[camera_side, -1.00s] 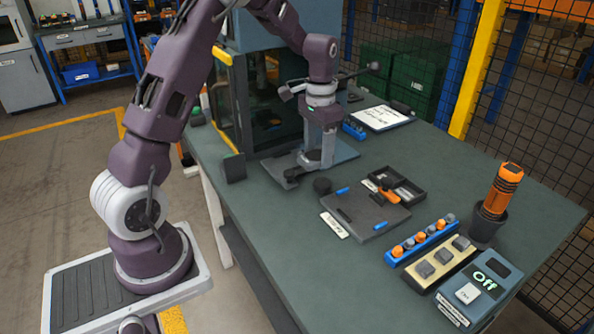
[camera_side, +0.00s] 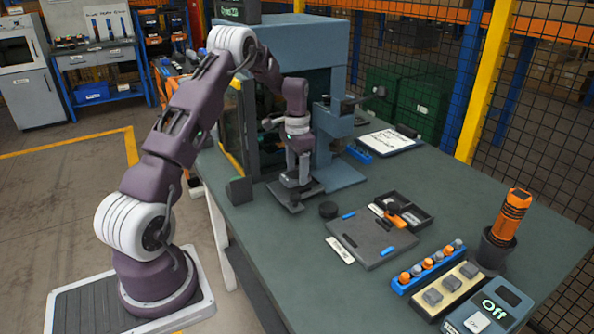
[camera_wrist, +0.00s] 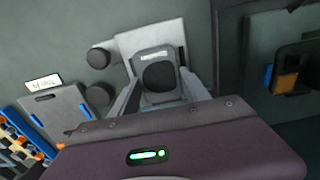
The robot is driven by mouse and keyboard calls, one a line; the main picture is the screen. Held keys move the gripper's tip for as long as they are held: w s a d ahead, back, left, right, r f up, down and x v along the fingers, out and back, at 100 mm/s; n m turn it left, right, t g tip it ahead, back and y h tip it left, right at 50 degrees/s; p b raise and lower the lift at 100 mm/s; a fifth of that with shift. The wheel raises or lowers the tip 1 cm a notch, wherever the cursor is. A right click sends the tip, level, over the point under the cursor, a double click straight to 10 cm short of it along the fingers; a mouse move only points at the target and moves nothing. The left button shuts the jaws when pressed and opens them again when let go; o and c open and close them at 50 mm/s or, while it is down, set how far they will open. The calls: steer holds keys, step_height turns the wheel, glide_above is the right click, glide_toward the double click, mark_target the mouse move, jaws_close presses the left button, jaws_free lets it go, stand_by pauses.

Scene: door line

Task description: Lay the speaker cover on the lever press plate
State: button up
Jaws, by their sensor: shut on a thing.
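The speaker cover (camera_wrist: 152,62) is a grey rounded piece with a dark round middle. It shows between my two fingers in the wrist view. My gripper (camera_side: 298,181) is shut on it, low over the lever press plate (camera_side: 287,197). In the wrist view my gripper (camera_wrist: 160,96) has one finger on each side of the cover. The pale plate (camera_wrist: 173,30) shows beyond and around the cover. I cannot tell whether cover and plate touch. The lever press (camera_side: 337,140) stands just behind my gripper in the side view.
A black round piece (camera_side: 328,210) lies right of the plate. Farther right are a grey tray (camera_side: 372,240), a dark parts box (camera_side: 408,213), a blue rack (camera_side: 428,267) and an orange tool in a cup (camera_side: 508,222). A glass-doored cabinet (camera_side: 235,130) stands left of my gripper.

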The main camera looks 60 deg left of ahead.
steer(key=shift+f, duration=0.55)
steer(key=o, duration=1.4)
